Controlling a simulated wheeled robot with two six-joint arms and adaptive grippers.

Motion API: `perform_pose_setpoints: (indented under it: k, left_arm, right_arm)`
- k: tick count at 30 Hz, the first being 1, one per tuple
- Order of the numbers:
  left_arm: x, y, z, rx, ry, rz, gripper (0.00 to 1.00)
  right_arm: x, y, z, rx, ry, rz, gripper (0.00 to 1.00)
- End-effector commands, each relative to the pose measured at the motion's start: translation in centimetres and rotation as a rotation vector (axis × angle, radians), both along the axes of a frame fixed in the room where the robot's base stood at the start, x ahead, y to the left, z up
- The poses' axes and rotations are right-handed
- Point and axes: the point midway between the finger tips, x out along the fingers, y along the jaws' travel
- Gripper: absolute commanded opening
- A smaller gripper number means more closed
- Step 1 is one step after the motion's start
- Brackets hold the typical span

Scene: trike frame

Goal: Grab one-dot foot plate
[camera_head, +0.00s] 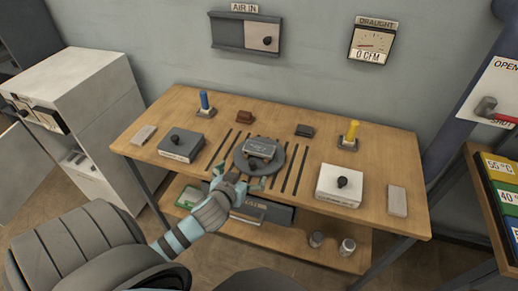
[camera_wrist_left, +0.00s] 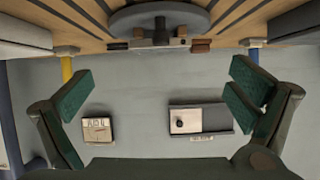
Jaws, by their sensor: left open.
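No dot marks are readable, so I cannot tell which piece is the one-dot foot plate. Two flat grey plates lie on the table, one at the left end (camera_head: 144,135) and one at the right end (camera_head: 397,201). My left gripper (camera_head: 243,178) is open and empty at the table's front edge, just in front of the dark round disc (camera_head: 240,163) with a small grey block (camera_head: 260,148) on it. In the left wrist view, its green-padded fingers (camera_wrist_left: 160,98) are wide apart, with nothing held between them. My right gripper is not in view.
On the wooden table (camera_head: 300,207) stand a grey knobbed box (camera_head: 181,146), a white knobbed box (camera_head: 340,186), a blue post (camera_head: 205,102) and a yellow post (camera_head: 350,135). Dark slots flank the disc. A lower shelf holds two small jars (camera_head: 347,247).

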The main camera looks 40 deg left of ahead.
Motion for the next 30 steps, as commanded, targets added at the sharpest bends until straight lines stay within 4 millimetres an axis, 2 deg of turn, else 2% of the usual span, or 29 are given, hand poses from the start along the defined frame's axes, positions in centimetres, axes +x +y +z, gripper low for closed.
perform_pose_setpoints:
  k: [2,4,12,17,21,24,30]
  left_arm:
    - [1.9,0.9,0.9,-0.004,-0.071,-0.005,1.0]
    - [3.3,1.4,0.9,-0.01,-0.099,-0.008,1.0]
    - [9.1,3.5,-1.9,-0.012,-0.099,-0.007,1.0]
    - [10.7,4.1,-2.9,-0.013,-0.096,-0.006,1.0]
    - [12.9,5.1,-4.5,-0.013,-0.097,-0.007,1.0]
    - [14.1,5.5,-5.0,-0.013,-0.096,-0.006,1.0]
    - [14.3,5.5,-4.9,-0.012,-0.095,-0.008,1.0]
  right_arm:
    - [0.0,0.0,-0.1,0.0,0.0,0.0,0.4]
    - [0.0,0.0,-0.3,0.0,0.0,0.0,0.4]
    - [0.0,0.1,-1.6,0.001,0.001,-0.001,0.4]
    - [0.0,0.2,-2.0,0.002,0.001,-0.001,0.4]
    - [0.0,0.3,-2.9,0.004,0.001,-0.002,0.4]
    - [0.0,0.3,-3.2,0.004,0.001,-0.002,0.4]
    - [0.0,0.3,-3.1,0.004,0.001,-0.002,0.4]
